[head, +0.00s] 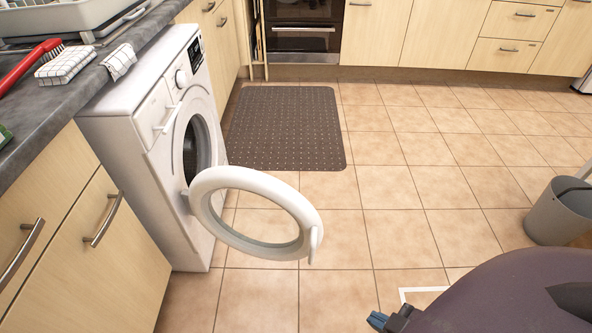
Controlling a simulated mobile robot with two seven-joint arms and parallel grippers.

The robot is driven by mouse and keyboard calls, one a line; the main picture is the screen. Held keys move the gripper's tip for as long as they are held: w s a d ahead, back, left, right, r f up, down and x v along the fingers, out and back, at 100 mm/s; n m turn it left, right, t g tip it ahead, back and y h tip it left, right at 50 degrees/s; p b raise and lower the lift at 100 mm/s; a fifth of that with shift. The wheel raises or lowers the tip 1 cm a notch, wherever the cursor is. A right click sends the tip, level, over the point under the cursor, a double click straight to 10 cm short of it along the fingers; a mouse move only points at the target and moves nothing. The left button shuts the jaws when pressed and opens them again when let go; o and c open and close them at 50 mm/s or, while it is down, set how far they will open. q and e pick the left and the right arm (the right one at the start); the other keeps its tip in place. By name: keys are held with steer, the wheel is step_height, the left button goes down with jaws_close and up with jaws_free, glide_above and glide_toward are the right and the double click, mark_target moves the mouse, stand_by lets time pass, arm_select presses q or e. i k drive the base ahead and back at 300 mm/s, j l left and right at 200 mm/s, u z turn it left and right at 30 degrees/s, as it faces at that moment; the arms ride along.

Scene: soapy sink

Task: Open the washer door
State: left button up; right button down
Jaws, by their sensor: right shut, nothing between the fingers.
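The white washer (130,140) stands under the counter at the left. Its round door (225,178) is swung wide open toward the lower middle of the picture. The door's handle (314,242) is at its right edge, and the dark drum opening (192,150) is exposed. My right gripper (376,320) shows at the bottom edge, low and right of the door. It is shut and empty, apart from the door. My left gripper is not in view.
A grey bin (556,212) stands at the right. A dark mat (287,126) lies on the tiled floor beyond the door. Wooden cabinets (95,285) flank the washer. The tiled floor (400,220) in the middle is clear.

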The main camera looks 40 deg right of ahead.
mark_target(197, 199)
steer(key=i+l, duration=0.2)
steer(key=l, duration=0.2)
steer(key=i+l, duration=0.15)
steer(key=l, duration=0.25)
steer(key=i+l+z, duration=0.1)
steer(key=l, duration=0.35)
steer(key=i+l, duration=0.25)
steer(key=l, duration=0.15)
